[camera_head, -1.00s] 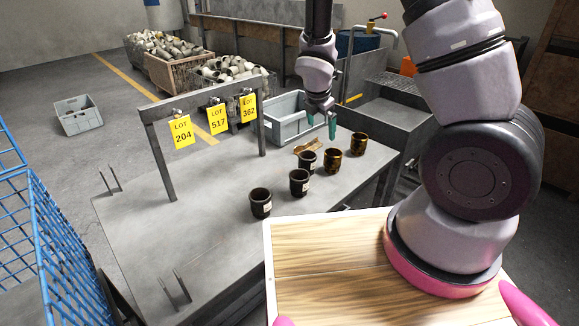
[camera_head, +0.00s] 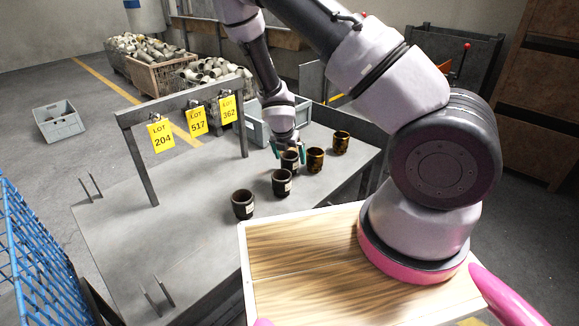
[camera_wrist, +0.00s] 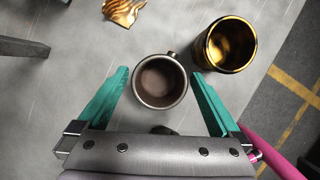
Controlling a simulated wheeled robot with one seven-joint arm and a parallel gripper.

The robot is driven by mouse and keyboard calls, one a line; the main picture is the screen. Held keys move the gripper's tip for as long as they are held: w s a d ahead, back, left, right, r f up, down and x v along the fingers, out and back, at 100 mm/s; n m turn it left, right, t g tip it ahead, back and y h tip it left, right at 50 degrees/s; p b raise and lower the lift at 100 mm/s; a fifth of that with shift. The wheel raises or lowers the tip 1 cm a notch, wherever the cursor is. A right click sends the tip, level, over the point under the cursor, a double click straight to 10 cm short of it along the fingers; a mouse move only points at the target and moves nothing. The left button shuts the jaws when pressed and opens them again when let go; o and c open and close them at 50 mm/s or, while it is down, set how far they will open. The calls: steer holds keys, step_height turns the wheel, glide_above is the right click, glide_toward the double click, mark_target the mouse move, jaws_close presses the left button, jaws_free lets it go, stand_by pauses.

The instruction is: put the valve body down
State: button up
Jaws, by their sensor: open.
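A dark round valve body (camera_head: 289,163) with a white label stands upright on the grey table. My gripper (camera_head: 288,152) is open over it, one teal finger on each side. In the wrist view the valve body (camera_wrist: 160,82) shows from above, its open mouth between the fingers, with gaps at both sides. Two more dark ones stand nearer, one close by (camera_head: 282,184) and one farther left (camera_head: 243,205). Two amber-and-black ones stand to the right, a nearer one (camera_head: 314,161) and a farther one (camera_head: 341,143).
A grey crate (camera_head: 254,124) is behind my gripper. A rack with yellow lot tags (camera_head: 196,121) stands at the table's left. The table (camera_head: 180,220) is clear at front left.

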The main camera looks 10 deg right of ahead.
steer(key=shift+x, duration=1.9)
jaws_close()
steer(key=shift+r, duration=0.1)
